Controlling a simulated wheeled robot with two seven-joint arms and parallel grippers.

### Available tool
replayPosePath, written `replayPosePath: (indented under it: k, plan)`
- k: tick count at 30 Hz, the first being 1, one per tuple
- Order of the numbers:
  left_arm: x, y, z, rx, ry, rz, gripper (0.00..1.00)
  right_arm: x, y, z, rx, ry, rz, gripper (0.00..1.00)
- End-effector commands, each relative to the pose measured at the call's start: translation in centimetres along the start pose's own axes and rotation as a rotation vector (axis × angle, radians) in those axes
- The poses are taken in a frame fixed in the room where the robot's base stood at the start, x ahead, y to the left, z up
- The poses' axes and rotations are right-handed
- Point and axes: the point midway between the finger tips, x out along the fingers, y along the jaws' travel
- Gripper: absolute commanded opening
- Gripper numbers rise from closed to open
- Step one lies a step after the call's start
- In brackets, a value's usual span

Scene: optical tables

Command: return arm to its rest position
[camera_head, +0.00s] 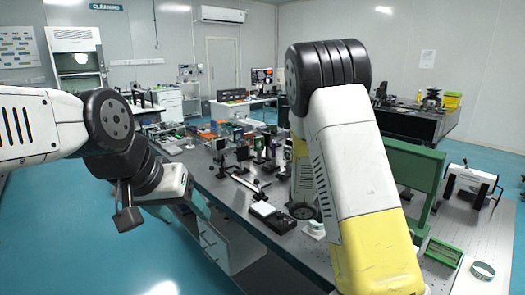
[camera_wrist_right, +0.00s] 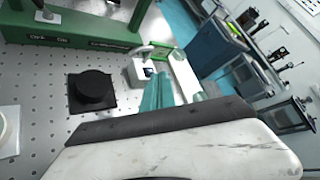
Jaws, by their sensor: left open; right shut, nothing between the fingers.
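My left arm comes in from the left in the head view and bends down. My left gripper (camera_head: 197,203) is at its end by the near edge of the long table (camera_head: 235,197). It is open and appears empty, and its fingertips are small and hard to make out. My right arm (camera_head: 350,165), white and yellow, fills the middle of the head view, and its forward end is mostly hidden behind its own link. In the right wrist view my right gripper (camera_wrist_right: 168,92) is shut and empty above the perforated table top (camera_wrist_right: 40,90).
Optical parts crowd the long table. A green frame (camera_head: 415,165) and a white-sided device (camera_head: 470,187) stand right of my right arm. In the right wrist view a black round part (camera_wrist_right: 92,88) lies near the gripper. Blue floor is open at the left.

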Motion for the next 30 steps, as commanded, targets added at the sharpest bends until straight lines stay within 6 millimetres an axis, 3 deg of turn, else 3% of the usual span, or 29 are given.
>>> replayPosePath:
  k: [6,12,21,27,30]
  plan:
    - [0.0,0.0,0.0,0.000,0.000,0.000,0.62,-3.5,-3.6,-4.1,0.622,0.404,0.112,0.00]
    - [0.0,0.0,0.0,0.000,0.000,0.000,0.62,-8.9,-6.1,-6.1,1.154,0.777,0.147,0.00]
    - [0.0,0.0,0.0,0.000,0.000,0.000,0.62,-18.5,-10.7,-6.0,1.840,1.372,0.106,0.00]
    - [0.0,0.0,0.0,0.000,0.000,0.000,0.62,-23.2,-13.5,-5.4,2.104,1.694,0.043,0.00]
    - [0.0,0.0,0.0,0.000,0.000,0.000,0.62,-24.4,-14.2,-5.3,2.161,1.783,0.019,0.00]
